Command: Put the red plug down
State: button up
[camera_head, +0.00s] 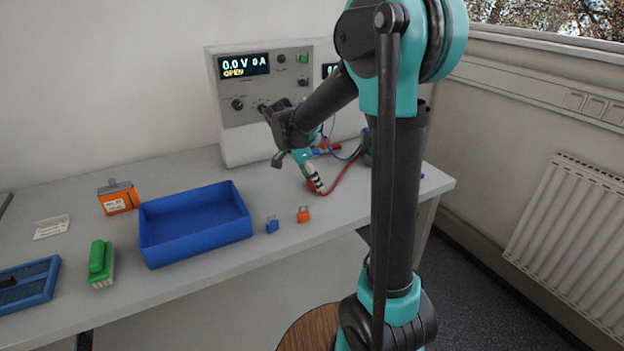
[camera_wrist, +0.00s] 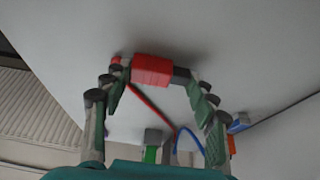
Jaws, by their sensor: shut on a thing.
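The red plug (camera_wrist: 153,70) is in the wrist view, crosswise between the fingers of my gripper (camera_wrist: 157,75), which is shut on it. A red cable (camera_wrist: 150,105) shows below it. In the head view, my gripper (camera_head: 315,183) points down close to the grey tabletop (camera_head: 275,180), in front of the battery cycler. A bit of the red plug (camera_head: 312,186) shows by the fingertips, and the red cable (camera_head: 344,178) curves up and right from there. I cannot tell whether the plug touches the table.
The battery cycler (camera_head: 232,130) stands at the back, its display reading 0.0 V and OPEN. Left of my gripper are an orange padlock (camera_head: 303,214), a blue padlock (camera_head: 272,226) and a blue tray (camera_head: 195,245). An orange box (camera_head: 118,198) and a green-handled brush (camera_head: 100,263) lie farther left.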

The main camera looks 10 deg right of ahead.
jog(key=o, duration=1.3)
jog(key=shift+f, duration=0.1)
jog(key=shift+c, duration=0.2)
jog(key=v, duration=1.2)
